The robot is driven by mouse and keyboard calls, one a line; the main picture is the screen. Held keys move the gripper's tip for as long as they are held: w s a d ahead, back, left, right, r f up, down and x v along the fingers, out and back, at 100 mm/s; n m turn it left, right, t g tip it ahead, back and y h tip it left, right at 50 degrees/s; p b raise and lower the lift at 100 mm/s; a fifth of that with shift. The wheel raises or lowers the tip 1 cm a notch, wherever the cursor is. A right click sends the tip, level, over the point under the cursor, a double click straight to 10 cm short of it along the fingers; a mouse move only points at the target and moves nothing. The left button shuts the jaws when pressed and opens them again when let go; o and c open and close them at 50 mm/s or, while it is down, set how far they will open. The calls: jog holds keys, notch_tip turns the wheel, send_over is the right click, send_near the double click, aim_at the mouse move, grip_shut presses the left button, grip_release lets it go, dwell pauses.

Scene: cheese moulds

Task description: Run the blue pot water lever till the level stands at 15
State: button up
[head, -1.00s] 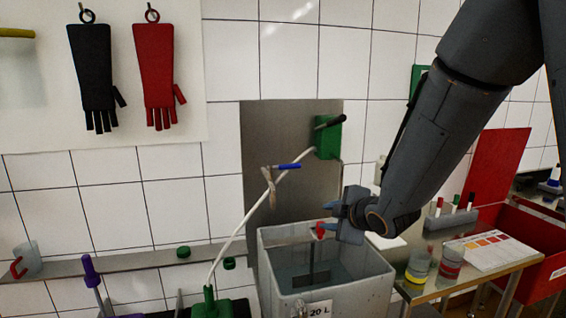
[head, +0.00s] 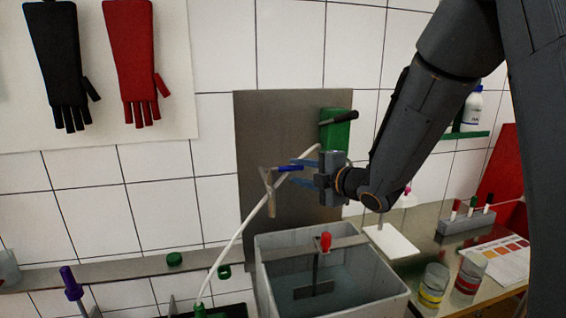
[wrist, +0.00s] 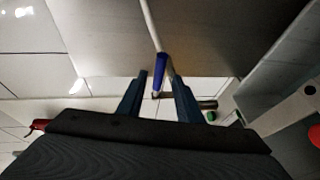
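The blue water lever (head: 289,168) sits on a tap with a metal spout (head: 270,195) in front of the steel wall plate. The lever also shows in the wrist view (wrist: 161,68), lying between the finger lines. My gripper (head: 298,170) is open at the lever's right end, its blue fingers apart; it also shows in the wrist view (wrist: 158,80). I cannot tell whether a finger touches the lever. The grey pot (head: 370,262) stands below, with liquid and a dark paddle inside. No level scale is readable.
A green box with a black handle (head: 336,130) is on the wall just above my gripper. A red knob (head: 326,241) stands on the bar across the pot. Two glass jars (head: 433,285) and a pen rack (head: 466,222) are on the bench at right.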

jog(key=shift+w+d, duration=0.15)
jog(key=shift+w, duration=0.15)
jog(key=p+x, duration=0.2)
jog(key=x, duration=0.6)
jog(key=shift+p, duration=0.35)
grip_shut()
